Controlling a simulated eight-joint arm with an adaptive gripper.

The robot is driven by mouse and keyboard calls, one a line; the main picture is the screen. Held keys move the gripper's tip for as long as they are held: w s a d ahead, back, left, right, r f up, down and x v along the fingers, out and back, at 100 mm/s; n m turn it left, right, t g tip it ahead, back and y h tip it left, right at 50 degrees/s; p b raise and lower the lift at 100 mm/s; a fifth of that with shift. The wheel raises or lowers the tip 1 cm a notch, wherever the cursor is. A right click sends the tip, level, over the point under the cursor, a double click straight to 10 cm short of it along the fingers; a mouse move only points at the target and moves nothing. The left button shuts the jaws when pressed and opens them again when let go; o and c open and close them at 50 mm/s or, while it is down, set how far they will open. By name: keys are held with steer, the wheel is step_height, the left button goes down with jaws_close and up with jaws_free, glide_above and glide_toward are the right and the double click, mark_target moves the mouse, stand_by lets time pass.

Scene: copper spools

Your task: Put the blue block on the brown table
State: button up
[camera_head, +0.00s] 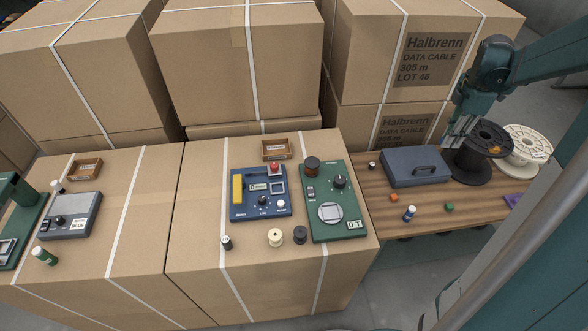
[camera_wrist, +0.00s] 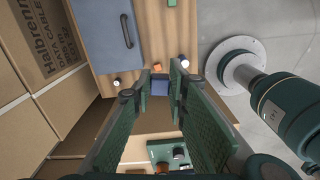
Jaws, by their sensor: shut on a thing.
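My gripper (camera_head: 455,135) is at the upper right in the head view, in front of the black spool (camera_head: 472,165). In the wrist view, my gripper (camera_wrist: 161,87) is shut on the blue block (camera_wrist: 160,89), which sits between the fingertips. I cannot make out the block in the head view. The brown table (camera_head: 472,203) is the wooden surface at the right, holding several small items. It also shows beyond the fingertips in the wrist view (camera_wrist: 150,40). The block appears raised above it; its exact height is unclear.
On the table are a blue-grey case (camera_head: 415,166), an orange cube (camera_head: 394,197), a white-and-blue bottle (camera_head: 409,213), a green cube (camera_head: 449,207) and a pale spool (camera_head: 527,146). A purple item (camera_head: 513,200) lies at the right edge. Cardboard boxes stand behind; wood between the small items is clear.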

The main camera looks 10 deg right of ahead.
steer(key=w+a+n+p, duration=0.15)
steer(key=w+a, duration=0.45)
steer(key=a, duration=0.6)
steer(key=w+a+n+p, duration=0.1)
steer(key=w+a+n, duration=0.35)
steer(key=a, duration=0.75)
steer(key=w+a+p, duration=0.1)
steer(key=w+a, duration=0.7)
steer(key=a, duration=0.4)
steer(key=s+a+n+p, duration=0.25)
steer(key=a+n, duration=0.25)
steer(key=a, duration=3.1)
steer(key=f, duration=0.5)
steer(key=shift+w+a+p, duration=0.25)
steer(key=shift+w+p, duration=0.1)
steer(key=shift+w, duration=0.05)
steer(key=shift+f, duration=0.1)
glide_above(234, 159)
steer(key=shift+s+d+f+b, duration=0.1)
steer(key=shift+f+b, duration=0.35)
steer(key=shift+f, duration=2.6)
steer(key=shift+f, duration=0.15)
